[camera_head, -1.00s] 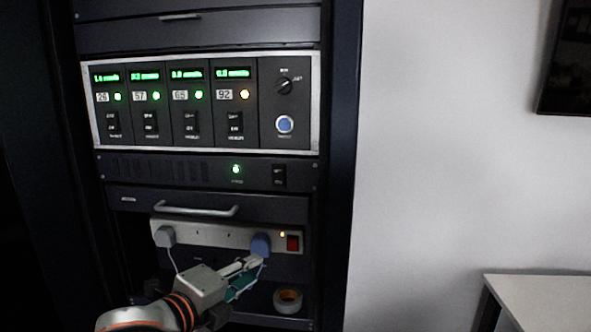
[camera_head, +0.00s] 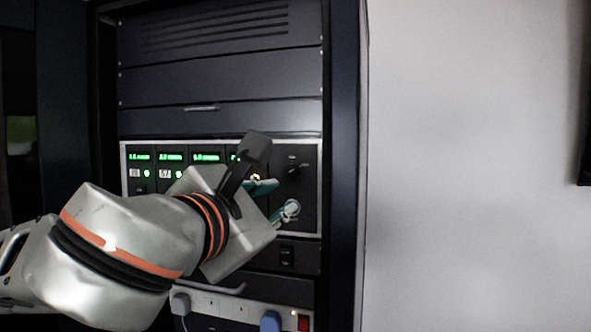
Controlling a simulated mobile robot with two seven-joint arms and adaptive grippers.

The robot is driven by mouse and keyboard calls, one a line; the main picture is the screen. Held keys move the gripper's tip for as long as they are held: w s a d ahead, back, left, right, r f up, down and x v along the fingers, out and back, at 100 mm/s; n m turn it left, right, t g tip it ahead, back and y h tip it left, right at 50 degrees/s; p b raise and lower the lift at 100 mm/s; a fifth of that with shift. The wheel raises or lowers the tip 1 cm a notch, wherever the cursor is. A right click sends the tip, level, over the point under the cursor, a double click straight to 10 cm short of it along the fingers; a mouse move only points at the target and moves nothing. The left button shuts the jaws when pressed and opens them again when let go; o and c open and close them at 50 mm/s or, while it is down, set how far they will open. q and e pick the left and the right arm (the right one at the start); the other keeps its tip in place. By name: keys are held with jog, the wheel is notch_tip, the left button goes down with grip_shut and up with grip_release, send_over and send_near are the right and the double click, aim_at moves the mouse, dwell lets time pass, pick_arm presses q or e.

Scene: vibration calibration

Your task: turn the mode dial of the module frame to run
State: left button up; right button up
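The module frame (camera_head: 319,190) is a light-rimmed panel in the rack, with green displays on its left modules. Its black mode dial (camera_head: 292,169) sits at the upper right of the panel, with small lettering around it that is too small to read. My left gripper (camera_head: 283,197) is in front of the panel, just below and left of the dial. Its two teal-padded fingers stand apart, with nothing visible between them. The lower finger overlaps the round button (camera_head: 292,207) below the dial; I cannot tell whether it touches. My gripper and wrist hide the lower middle of the panel. My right gripper is out of view.
Below is a power strip (camera_head: 240,302) with a pale plug (camera_head: 180,303), a blue plug (camera_head: 270,321) and a red switch (camera_head: 304,322). A black rocker switch (camera_head: 286,256) is just under the panel. Blank rack panels (camera_head: 220,75) are above.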

aim_at(288, 173)
pick_arm(q)
jog(key=shift+m+t+y, duration=0.3)
jog(key=shift+m+t, duration=0.2)
jog(key=shift+m, duration=0.4)
jog(key=w+r, duration=0.1)
jog(key=w+d+r+p, duration=0.1)
jog(key=w, duration=0.1)
jog(key=w+r, duration=0.1)
jog(key=w, duration=0.1)
jog(key=shift+w+d+r+p, duration=0.1)
jog(key=shift+d+p, duration=0.05)
jog(key=shift+p, duration=0.25)
jog(key=shift+w+d, duration=0.15)
jog(key=shift+w, duration=0.4)
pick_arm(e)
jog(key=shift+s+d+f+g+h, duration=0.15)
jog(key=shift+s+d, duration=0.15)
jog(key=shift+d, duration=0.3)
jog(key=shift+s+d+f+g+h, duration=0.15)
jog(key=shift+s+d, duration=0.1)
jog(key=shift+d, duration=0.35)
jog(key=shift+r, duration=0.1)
pick_arm(q)
grip_shut()
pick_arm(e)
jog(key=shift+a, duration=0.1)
